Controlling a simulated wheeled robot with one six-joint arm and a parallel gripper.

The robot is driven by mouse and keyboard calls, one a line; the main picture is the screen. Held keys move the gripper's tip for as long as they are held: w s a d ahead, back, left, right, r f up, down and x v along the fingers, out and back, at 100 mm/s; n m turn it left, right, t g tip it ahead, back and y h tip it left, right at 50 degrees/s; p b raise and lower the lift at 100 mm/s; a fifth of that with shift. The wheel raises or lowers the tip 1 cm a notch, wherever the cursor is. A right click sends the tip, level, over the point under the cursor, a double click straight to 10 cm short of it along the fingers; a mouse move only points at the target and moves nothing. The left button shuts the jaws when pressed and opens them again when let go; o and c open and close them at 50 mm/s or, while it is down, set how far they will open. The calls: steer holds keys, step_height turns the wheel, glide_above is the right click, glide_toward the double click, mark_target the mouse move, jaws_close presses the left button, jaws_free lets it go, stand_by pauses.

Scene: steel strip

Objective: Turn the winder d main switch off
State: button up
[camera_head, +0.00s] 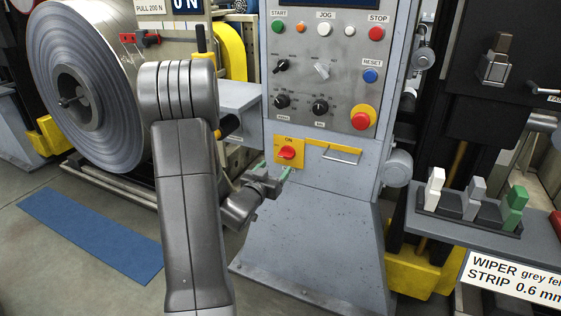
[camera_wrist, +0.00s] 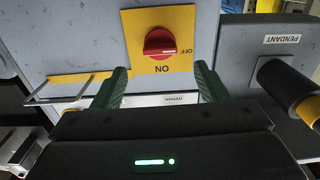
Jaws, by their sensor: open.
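A red rotary switch (camera_head: 287,153) sits on a yellow plate (camera_head: 278,144) low on the grey panel, with ON printed above it. In the wrist view the red knob (camera_wrist: 160,42) appears upside down on its yellow plate (camera_wrist: 183,17), with ON below it and OFF at its right. I cannot tell clearly which mark the knob points to. My gripper (camera_head: 272,168) is open and empty just in front of and below the switch. Its two green fingers (camera_wrist: 161,70) stand apart, either side of the knob's column, with the tips short of the knob.
Above the switch are a red mushroom button on a yellow base (camera_head: 361,118), a blue reset button (camera_head: 370,76) and several knobs. A metal handle (camera_head: 342,155) is right of the plate.

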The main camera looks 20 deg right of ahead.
mark_target(284, 157)
steer(key=v, duration=0.6)
steer(key=x, duration=1.3)
steer(key=shift+w+d+b, duration=0.25)
steer(key=shift+b, duration=0.1)
